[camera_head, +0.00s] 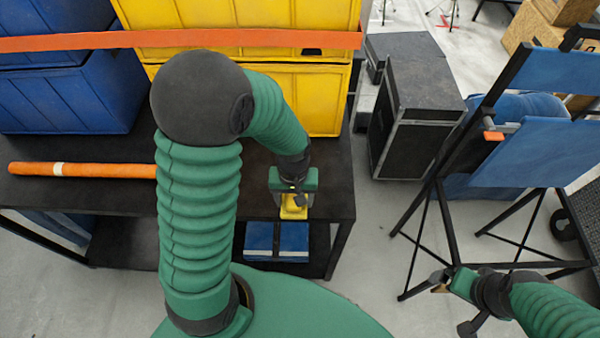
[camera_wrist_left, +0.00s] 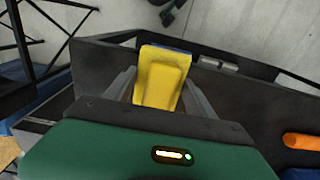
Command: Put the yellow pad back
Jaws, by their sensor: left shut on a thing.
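The yellow pad (camera_head: 293,211) is a small block in my left gripper (camera_head: 293,200), at the front right part of the dark table. In the left wrist view the yellow pad (camera_wrist_left: 162,76) stands out between the two grey fingers, which are shut on its sides. It is over or close to the table's front edge; I cannot tell whether it touches the top. My right gripper (camera_head: 445,282) is at the lower right, apart from the pad, beside a black folding chair. Its jaws are too small to read.
The black table (camera_head: 325,185) carries yellow crates (camera_head: 312,90) and blue crates (camera_head: 85,95) behind an orange strap (camera_head: 180,38). An orange roll (camera_head: 80,170) lies at the left. Blue items (camera_head: 277,240) sit below the tabletop. A black case (camera_head: 412,110) and the blue-backed chair (camera_head: 535,152) stand right.

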